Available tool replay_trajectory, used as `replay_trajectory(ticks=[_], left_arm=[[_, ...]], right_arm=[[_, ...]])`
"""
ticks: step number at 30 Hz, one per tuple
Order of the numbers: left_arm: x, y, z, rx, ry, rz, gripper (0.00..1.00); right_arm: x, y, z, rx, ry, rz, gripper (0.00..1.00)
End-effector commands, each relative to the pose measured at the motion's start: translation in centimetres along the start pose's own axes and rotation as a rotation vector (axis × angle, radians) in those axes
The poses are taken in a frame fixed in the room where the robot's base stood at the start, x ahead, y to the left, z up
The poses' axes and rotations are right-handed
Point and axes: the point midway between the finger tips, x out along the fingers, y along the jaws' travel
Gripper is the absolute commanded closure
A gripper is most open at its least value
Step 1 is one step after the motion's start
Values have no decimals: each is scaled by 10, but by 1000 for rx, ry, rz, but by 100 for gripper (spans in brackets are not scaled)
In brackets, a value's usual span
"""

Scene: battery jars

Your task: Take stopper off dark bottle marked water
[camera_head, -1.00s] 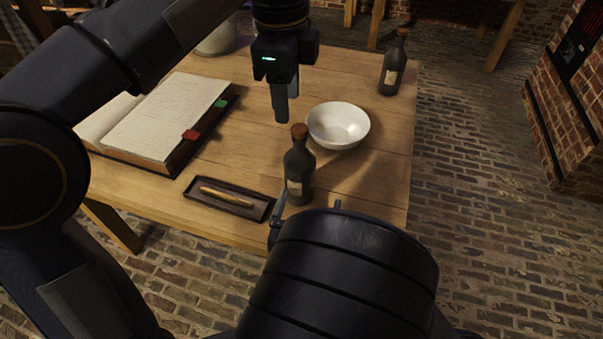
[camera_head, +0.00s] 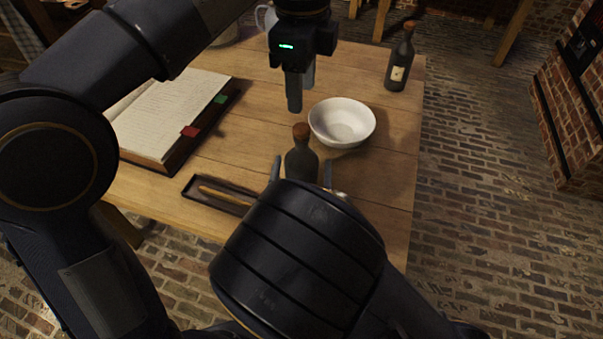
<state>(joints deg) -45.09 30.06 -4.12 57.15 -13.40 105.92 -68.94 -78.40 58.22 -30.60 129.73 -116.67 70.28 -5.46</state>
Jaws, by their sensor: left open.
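A dark bottle (camera_head: 301,163) with a brown cork stopper (camera_head: 301,131) stands upright near the table's front edge. My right gripper (camera_head: 303,171) is open, with one finger on each side of this bottle and small gaps visible. My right wrist hides the bottle's lower part and label. My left gripper (camera_head: 301,88) is open and empty, pointing down behind the bottle, left of the bowl. A second dark bottle (camera_head: 399,68) with a cork stopper (camera_head: 409,25) and pale label stands at the table's far right. I cannot read its label.
A white bowl (camera_head: 342,122) sits just behind and right of the near bottle. A dark tray (camera_head: 190,187) with a stick-like item is to its left. An open book (camera_head: 165,112) lies further left. The wooden table (camera_head: 385,165) is bare at its right side.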

Motion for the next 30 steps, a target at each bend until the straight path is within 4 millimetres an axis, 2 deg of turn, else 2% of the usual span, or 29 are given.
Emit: replay_trajectory(ticks=[4, 19, 21, 26, 30], left_arm=[[0, 0, 0, 0, 0, 0, 55], [0, 0, 0, 0, 0, 0, 55], [0, 0, 0, 0, 0, 0, 46], [-4, -1, 0, 22, 1, -2, 46], [-24, -2, 0, 153, 0, -4, 46]], right_arm=[[0, 0, 0, 0, 0, 0, 16], [0, 0, 0, 0, 0, -1, 81], [0, 0, 0, 0, 0, -1, 81], [0, 0, 0, 0, 0, -1, 81], [0, 0, 0, 0, 0, -1, 81]])
